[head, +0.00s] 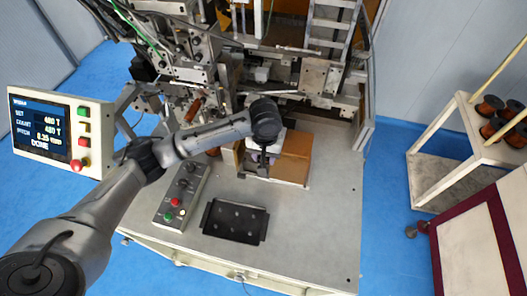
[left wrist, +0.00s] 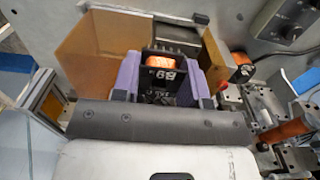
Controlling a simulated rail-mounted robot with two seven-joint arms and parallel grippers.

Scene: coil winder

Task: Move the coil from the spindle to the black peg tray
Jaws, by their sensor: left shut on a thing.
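The coil (left wrist: 162,62), orange copper winding on a black bobbin with pale marking, sits between the purple finger pads of my left gripper (left wrist: 165,80) in the left wrist view. The gripper is shut on it. In the head view my left gripper (head: 262,160) is at the front of the winder, beside an amber panel; the coil is mostly hidden there. Whether the coil is still on the spindle, I cannot tell; the spindle is hidden. The black peg tray (head: 235,221) lies on the grey table in front of the gripper, with several pale pegs. My right gripper is not in view.
A control box (head: 181,197) with buttons stands left of the tray. The amber panel (head: 295,158) is close to the gripper's right. A screen (head: 45,130) reading DONE is at left. A cart (head: 485,135) with copper spools is at right. The table's right side is clear.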

